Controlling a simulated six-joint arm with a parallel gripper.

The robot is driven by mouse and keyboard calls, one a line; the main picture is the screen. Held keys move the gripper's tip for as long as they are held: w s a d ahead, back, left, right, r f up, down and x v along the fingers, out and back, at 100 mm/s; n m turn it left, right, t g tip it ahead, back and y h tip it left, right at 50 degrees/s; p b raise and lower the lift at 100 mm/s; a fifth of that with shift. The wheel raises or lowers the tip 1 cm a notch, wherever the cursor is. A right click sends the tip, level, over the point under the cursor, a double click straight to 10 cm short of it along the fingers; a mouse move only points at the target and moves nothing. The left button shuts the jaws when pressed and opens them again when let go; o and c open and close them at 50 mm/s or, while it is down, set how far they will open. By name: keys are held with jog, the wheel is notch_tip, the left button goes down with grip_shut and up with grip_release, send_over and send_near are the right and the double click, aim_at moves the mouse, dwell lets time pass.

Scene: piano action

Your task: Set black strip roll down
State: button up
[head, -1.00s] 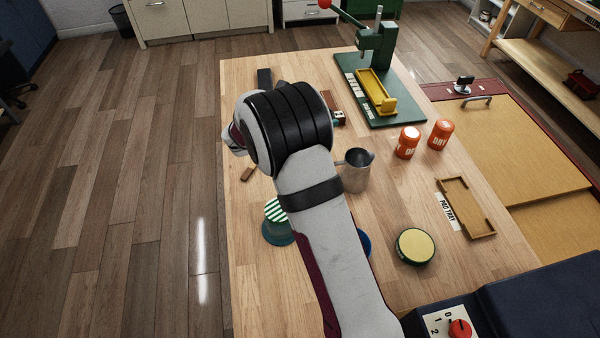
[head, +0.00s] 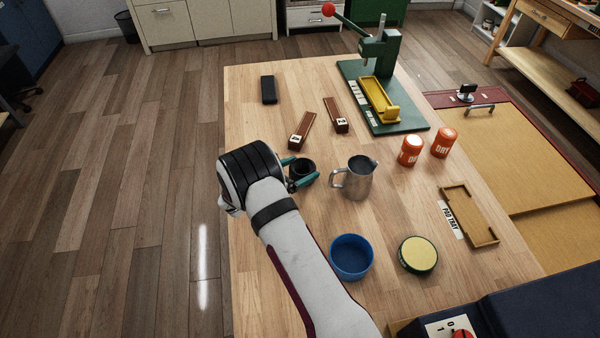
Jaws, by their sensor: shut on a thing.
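The black strip roll (head: 301,166) is a small dark ring with an open centre, left of the steel pitcher. My gripper (head: 303,172) has teal fingers on either side of the roll and is shut on it. The roll is over the wooden table (head: 310,215), with its opening facing roughly up. I cannot tell whether its underside touches the tabletop. My wrist and forearm cover the table to the left and below.
The steel pitcher (head: 358,178) stands close on the right. Two brown wooden pieces (head: 302,131) (head: 335,115) and a black block (head: 268,90) lie behind. A blue bowl (head: 351,257) and yellow-topped round tin (head: 418,254) are nearer. Orange cans (head: 410,151) (head: 443,142) stand right.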

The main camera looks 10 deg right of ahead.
jog(key=shift+f, duration=0.7)
jog(key=shift+f, duration=0.15)
